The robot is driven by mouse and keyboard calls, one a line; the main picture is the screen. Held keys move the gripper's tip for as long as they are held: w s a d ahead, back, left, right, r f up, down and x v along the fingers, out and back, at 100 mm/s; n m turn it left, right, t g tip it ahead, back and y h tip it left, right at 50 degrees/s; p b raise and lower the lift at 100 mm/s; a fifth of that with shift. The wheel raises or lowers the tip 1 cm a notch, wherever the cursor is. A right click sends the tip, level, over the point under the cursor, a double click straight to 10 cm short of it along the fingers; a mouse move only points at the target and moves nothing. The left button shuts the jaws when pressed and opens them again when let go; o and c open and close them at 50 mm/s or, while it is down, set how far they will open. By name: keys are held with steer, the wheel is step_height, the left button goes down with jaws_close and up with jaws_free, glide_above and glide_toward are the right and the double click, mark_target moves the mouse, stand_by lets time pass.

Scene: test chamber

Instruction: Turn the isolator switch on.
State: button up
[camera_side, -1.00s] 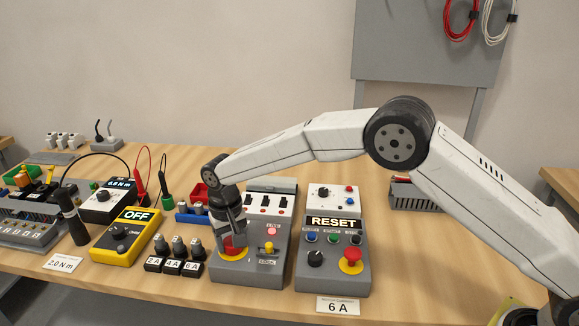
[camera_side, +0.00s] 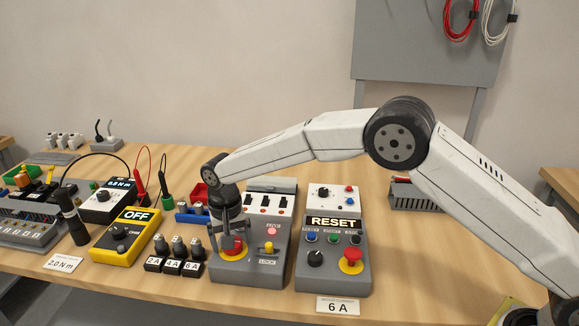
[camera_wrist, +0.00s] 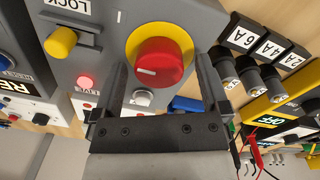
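The isolator switch is a red round knob (camera_side: 233,250) on a yellow disc, at the front left of a grey panel (camera_side: 262,230). It also shows in the wrist view (camera_wrist: 160,62), with a short white mark pointing roughly sideways there. My gripper (camera_side: 234,240) points down over the knob. In the wrist view my gripper (camera_wrist: 163,75) is open, one finger on each side of the knob, with gaps visible between the fingers and the red surface. A yellow lock slider (camera_side: 269,246) sits right of the knob, in a slot marked LOCK.
The panel also carries a pink LIVE lamp (camera_side: 272,230) and black switches at its back. Black fuse holders (camera_side: 172,266) and a yellow meter reading OFF (camera_side: 126,238) stand to the left. A RESET box (camera_side: 334,250) with a red button stands close on the right.

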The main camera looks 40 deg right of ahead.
steer(key=shift+r, duration=0.15)
steer(key=shift+a+r, duration=0.1)
steer(key=shift+r, duration=3.65)
steer(key=shift+s+d, duration=0.15)
steer(key=shift+d, duration=0.35)
steer(key=s+d+n, duration=0.1)
steer(key=s+d, duration=0.4)
steer(key=s+d+n+t, duration=0.1)
steer(key=s+d, duration=0.4)
steer(key=d, duration=0.1)
steer(key=s+d+f+t, duration=0.1)
steer(key=s+d, duration=0.5)
steer(key=shift+d+f+n, duration=0.1)
steer(key=shift+d+n, duration=0.1)
steer(key=shift+n, duration=0.2)
steer(key=s+d+f+n, duration=0.1)
steer(key=s+d+f, duration=0.1)
steer(key=s, duration=0.7)
steer(key=shift+s+d+t, duration=0.3)
steer(key=shift+s+d, duration=0.1)
steer(key=shift+d, duration=0.5)
